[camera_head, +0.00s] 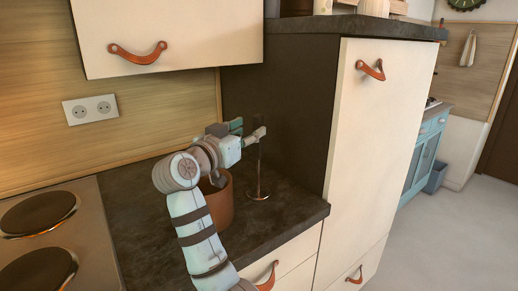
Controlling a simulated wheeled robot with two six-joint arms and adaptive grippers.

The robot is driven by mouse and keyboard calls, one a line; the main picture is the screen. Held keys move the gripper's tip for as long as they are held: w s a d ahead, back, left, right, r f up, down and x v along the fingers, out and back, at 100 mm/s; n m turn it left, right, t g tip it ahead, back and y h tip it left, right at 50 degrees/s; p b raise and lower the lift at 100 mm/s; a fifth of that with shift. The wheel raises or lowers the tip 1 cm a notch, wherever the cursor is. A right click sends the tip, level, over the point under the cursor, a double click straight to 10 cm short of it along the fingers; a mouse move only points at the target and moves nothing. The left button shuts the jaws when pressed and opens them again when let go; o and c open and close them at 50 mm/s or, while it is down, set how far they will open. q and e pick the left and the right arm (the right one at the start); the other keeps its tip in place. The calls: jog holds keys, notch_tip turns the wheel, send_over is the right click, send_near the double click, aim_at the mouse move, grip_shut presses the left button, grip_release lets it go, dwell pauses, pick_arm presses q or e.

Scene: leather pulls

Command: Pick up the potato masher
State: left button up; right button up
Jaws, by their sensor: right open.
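A thin upright metal piece with a round, coppery foot, which looks like the potato masher (259,180), stands on the dark countertop (285,213) near the tall cabinet's side. Its upper part is dark and hard to make out against the dark panel. My right gripper (248,129) is open at the height of this upper part, with its fingers pointing right. One fingertip overlaps the upper part in the picture; I cannot tell whether they touch. My left gripper is not in view.
A brown pot (221,203) stands left of the masher, partly hidden by my right arm. The cooktop (88,225) is at left. A wall cabinet (170,35) hangs above, and a tall cream cabinet (375,130) bounds the counter on the right. The counter's front right is clear.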

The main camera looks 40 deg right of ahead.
aim_at(256, 127)
jog(key=x, duration=0.5)
jog(key=shift+d+f, duration=0.2)
jog(key=shift+d, duration=0.2)
jog(key=shift+a, duration=0.15)
jog(key=c, duration=0.4)
grip_shut()
notch_tip(256, 127, up, 20)
jog(key=p, duration=0.4)
jog(key=shift+p, duration=0.35)
